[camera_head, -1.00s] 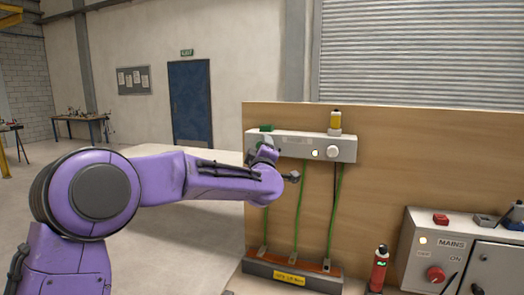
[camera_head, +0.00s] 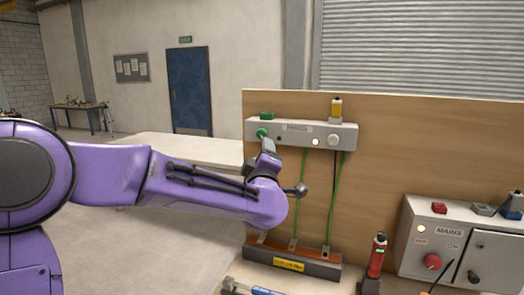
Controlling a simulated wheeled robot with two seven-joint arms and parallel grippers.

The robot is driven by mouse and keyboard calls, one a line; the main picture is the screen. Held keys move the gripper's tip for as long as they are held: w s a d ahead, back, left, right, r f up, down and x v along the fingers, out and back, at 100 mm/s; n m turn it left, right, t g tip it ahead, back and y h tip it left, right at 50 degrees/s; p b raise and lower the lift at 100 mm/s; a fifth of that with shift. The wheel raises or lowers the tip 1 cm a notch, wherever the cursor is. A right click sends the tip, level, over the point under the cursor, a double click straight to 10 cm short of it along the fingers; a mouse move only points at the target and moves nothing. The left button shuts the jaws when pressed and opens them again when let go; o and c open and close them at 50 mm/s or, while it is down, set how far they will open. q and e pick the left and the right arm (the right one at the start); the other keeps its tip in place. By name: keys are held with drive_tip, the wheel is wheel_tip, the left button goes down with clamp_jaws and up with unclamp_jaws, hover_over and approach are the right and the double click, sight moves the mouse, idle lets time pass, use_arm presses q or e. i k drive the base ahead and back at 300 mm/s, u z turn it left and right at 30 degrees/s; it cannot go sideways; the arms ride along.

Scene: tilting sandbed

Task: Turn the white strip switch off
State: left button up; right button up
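A white strip box (camera_head: 350,132) is fixed along the upper part of the wooden board. On its front are a green knob (camera_head: 262,133) at the left end, a dark round spot, a small lit lamp (camera_head: 315,142) and a round white knob (camera_head: 333,140) near the right end. My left gripper (camera_head: 267,146) is just below and right of the green knob, in front of the strip's lower left edge. Its fingers are small and partly hidden, so I cannot tell whether they are open or touching the knob. My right gripper is out of view.
Green cables (camera_head: 334,200) run down the board to a dark trough (camera_head: 292,263). A yellow-topped piece (camera_head: 337,106) stands on the strip. A red cylinder (camera_head: 377,255) stands right of the trough, beside a grey MAINS box (camera_head: 425,222) with a red knob. Tools lie in front.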

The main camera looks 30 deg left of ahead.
sight(333, 140)
drive_tip(key=k, duration=1)
